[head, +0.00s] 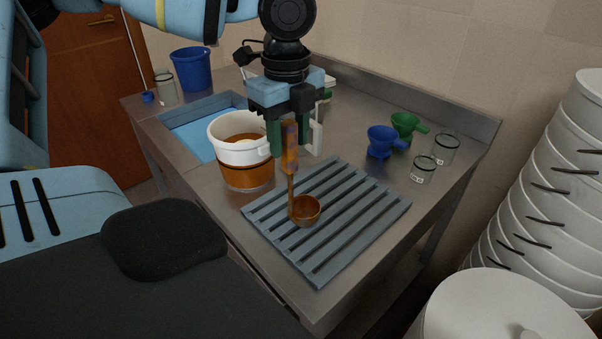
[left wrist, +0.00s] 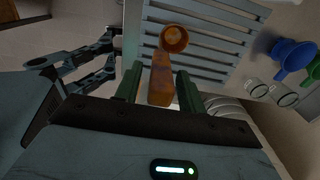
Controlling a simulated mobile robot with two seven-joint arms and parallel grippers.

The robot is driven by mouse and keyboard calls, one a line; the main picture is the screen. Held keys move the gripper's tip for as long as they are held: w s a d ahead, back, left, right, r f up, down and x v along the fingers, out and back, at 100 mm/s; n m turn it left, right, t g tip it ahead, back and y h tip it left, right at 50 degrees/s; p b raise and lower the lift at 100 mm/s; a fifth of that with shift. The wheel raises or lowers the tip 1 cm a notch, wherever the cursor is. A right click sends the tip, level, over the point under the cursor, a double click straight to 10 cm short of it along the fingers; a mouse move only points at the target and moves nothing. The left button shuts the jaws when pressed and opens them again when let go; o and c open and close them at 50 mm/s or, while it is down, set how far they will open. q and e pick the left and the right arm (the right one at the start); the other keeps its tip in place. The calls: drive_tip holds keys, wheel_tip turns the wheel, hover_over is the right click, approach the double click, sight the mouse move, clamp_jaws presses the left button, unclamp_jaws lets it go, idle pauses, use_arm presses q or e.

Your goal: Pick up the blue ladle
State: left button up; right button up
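My left gripper (head: 289,138) points down over the slatted rack and is shut on the handle of a brown-orange ladle (head: 305,211). The handle is upright between the green fingers, with the bowl low at the rack; I cannot tell whether it touches. The ladle (left wrist: 161,75) also shows between the fingers (left wrist: 160,88) in the left wrist view. A small blue cup on a long thin rod (head: 148,97), which looks like a blue ladle, leans at the counter's back left, apart from my gripper.
A white bucket with brown liquid (head: 240,157) stands left of the grey rack (head: 346,240). A blue bucket (head: 191,69) is behind a blue basin (head: 185,122). Blue (head: 381,141) and green (head: 405,124) funnels and glass jars (head: 423,170) stand right. White buckets (head: 545,190) are stacked at right.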

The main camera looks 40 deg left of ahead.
sight(284, 122)
use_arm(q)
clamp_jaws()
drive_tip(key=shift+r, duration=0.1)
use_arm(e)
drive_tip(key=shift+s, duration=0.1)
